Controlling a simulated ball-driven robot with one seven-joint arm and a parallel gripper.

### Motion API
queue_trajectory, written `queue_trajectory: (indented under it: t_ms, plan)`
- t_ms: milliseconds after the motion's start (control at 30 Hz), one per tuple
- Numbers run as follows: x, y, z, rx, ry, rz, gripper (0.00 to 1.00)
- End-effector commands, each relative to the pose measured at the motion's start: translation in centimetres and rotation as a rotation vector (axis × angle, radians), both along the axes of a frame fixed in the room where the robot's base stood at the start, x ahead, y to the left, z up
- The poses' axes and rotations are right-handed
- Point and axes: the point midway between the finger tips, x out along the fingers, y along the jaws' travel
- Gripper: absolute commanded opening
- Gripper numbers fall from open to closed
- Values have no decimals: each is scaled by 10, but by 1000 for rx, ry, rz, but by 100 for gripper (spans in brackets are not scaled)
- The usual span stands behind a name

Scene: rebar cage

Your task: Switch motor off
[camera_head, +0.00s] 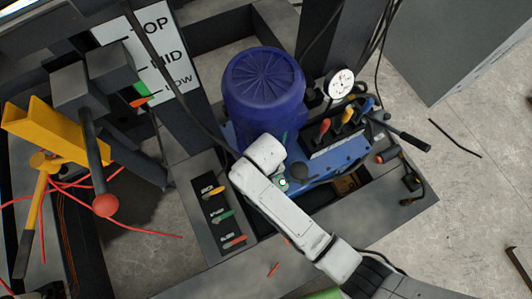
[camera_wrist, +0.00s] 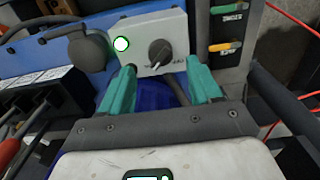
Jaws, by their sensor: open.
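A grey switch box (camera_wrist: 146,40) with a black rotary knob (camera_wrist: 160,52) and a lit white light ringed in green (camera_wrist: 121,44) is straight ahead in the wrist view. Small lettering beside the knob is too small to read. My gripper (camera_wrist: 160,66) is open, its two teal fingers on either side of the knob at the box's near edge. Nothing is between the fingers, and I cannot tell if they touch the box. In the head view the blue motor (camera_head: 263,85) stands behind my white arm, which hides most of the box; the lit light (camera_head: 283,183) shows beside it.
Red, yellow and blue levers (camera_head: 345,116) and a round gauge (camera_head: 340,82) are right of the motor. A panel with coloured handles (camera_head: 222,214) is left of my arm.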

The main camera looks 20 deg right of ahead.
Motion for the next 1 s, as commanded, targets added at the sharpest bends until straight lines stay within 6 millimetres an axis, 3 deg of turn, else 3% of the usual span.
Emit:
queue_trajectory:
  t_ms: [100,300,667,1000]
  plan:
    - [-1,0,-21,-1,2,2,63]
    - [0,0,-41,0,-1,0,63]
    - [0,0,-46,1,-2,0,63]
    - [0,0,-46,0,-1,1,32]
